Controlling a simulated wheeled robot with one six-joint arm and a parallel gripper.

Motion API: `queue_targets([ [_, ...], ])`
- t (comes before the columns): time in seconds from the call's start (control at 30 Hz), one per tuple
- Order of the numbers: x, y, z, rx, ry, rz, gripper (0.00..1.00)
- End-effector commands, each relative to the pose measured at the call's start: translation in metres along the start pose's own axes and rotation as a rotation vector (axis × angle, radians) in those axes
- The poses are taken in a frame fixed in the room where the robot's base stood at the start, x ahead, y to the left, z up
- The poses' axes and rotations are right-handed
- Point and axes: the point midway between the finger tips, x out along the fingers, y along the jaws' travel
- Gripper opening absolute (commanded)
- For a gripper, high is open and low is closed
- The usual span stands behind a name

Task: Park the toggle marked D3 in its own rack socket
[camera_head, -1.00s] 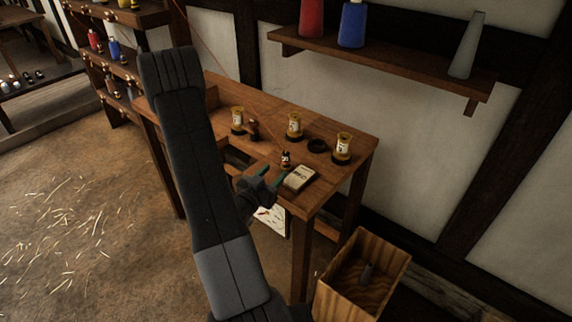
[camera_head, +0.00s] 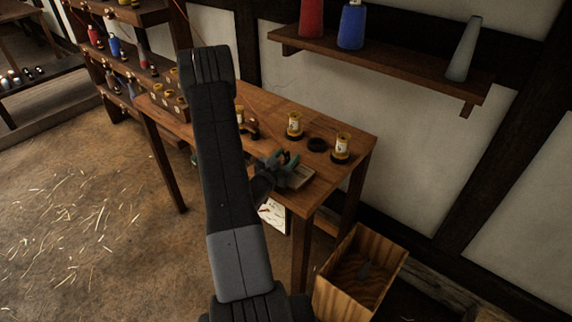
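No D3 mark is readable. A wooden rack (camera_head: 122,73) with several coloured, toggle-like pieces stands at the left, behind my arm. Its socket marks are too small to read.
A wooden bin (camera_head: 335,292) is on the floor. A shelf (camera_head: 400,73) hangs above.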

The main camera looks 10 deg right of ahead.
Motion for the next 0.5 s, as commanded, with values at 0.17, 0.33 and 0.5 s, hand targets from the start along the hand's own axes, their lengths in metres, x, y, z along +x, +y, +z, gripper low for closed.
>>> queue_targets([
  [0.17, -0.0002, 0.0001, -0.0001, 0.000, 0.000, 0.000, 0.10],
  [0.33, -0.0003, 0.0001, -0.0002, 0.000, 0.000, 0.000, 0.00],
  [0.5, -0.0003, 0.0001, -0.0007, 0.000, 0.001, 0.000, 0.00],
])
